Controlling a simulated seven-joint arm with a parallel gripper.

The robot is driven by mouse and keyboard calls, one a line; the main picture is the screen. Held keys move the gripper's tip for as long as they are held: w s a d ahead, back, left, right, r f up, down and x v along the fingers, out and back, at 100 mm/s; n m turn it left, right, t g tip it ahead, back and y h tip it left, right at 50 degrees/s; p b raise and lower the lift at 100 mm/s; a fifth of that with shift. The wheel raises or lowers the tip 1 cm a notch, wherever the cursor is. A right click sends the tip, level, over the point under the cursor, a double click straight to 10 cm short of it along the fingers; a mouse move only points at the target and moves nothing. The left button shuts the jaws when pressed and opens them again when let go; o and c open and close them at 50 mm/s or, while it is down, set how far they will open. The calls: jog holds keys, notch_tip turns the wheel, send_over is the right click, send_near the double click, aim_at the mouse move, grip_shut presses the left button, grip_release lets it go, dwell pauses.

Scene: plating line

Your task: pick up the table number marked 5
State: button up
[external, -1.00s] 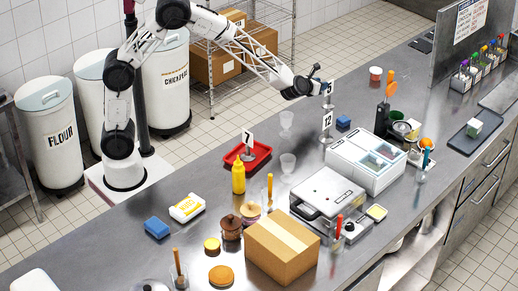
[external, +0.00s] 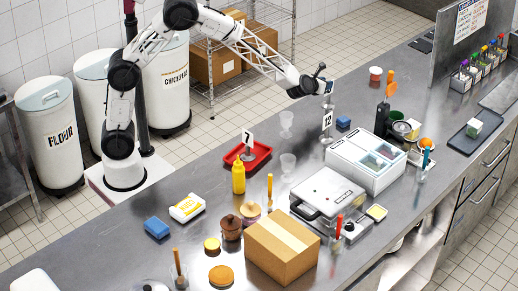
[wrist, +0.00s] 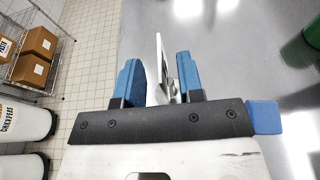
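The upright white table number (external: 329,87) at my gripper is mostly hidden in the external view; its digit is hard to read now. In the wrist view a white plate on a stand (wrist: 162,62) rises edge-on between my blue fingers, closer to the right one. My gripper (external: 323,80) is over the far part of the counter. Its fingers (wrist: 157,72) are apart, with a clear gap between the left finger and the plate. Another table number, marked 12 (external: 327,121), stands just in front. One marked 7 (external: 248,138) stands at the red tray.
A white countertop container unit (external: 345,165) stands in front. A green container (wrist: 312,38) is at the wrist view's right edge. The counter's back edge runs beside my gripper.

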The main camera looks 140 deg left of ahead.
jog(key=shift+x, duration=1.55)
jog(key=shift+c, duration=0.2)
grip_shut()
